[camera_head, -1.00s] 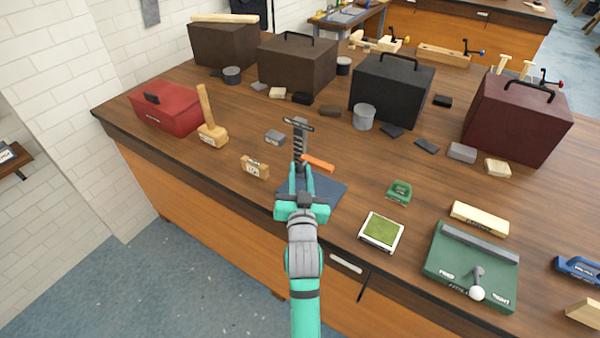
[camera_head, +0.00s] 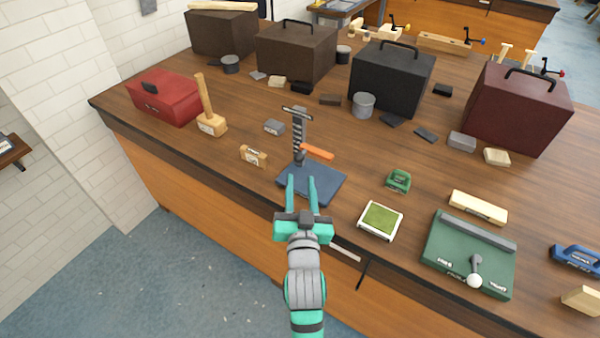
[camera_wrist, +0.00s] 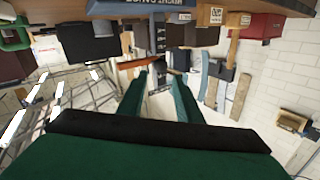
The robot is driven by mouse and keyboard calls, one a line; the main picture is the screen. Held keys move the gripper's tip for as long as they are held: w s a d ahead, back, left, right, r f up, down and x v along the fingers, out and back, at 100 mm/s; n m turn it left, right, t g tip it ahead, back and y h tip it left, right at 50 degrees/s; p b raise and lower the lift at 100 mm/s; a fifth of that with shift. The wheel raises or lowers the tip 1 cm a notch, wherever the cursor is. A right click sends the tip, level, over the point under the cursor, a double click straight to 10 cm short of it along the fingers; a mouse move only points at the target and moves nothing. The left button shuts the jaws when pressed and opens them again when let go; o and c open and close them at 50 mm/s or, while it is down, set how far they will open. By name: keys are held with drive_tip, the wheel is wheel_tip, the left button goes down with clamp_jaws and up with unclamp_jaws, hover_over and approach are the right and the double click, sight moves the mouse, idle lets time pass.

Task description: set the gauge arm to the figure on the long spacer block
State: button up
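The height gauge has a dark blue base (camera_head: 322,186), an upright graduated post (camera_head: 299,130) and an orange arm (camera_head: 317,152) pointing right, low on the post. The orange arm (camera_wrist: 138,62) also shows in the upside-down wrist view. My gripper (camera_head: 301,181) is open and empty, its two fingers apart at the near edge of the base.
A mallet (camera_head: 210,122) and red toolbox (camera_head: 165,97) stand left. A green block (camera_head: 399,181), green-topped pad (camera_head: 381,221) and green lever fixture (camera_head: 468,258) sit right. Dark cases (camera_head: 392,80) stand behind.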

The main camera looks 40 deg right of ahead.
drive_tip(key=shift+v, duration=1.15)
drive_tip(key=s+a+f+n+y, duration=0.35)
drive_tip(key=a+f, duration=0.25)
drive_tip(key=a, duration=0.3)
drive_tip(key=s+a+f+n+y, duration=0.2)
drive_tip(key=s+a+f, duration=0.3)
drive_tip(key=a+f, duration=0.25)
drive_tip(key=s+a+f+n+y, duration=0.1)
drive_tip(key=s+a+y, duration=0.1)
drive_tip(key=s+a, duration=0.4)
drive_tip(key=s+a+f+n+y, duration=0.1)
drive_tip(key=s+a, duration=0.5)
drive_tip(key=s, duration=0.6)
drive_tip(key=shift+s+a+n+y, duration=0.15)
drive_tip(key=shift+s+n+y, duration=0.2)
drive_tip(key=shift+n+y, duration=0.4)
drive_tip(key=shift+f, duration=0.1)
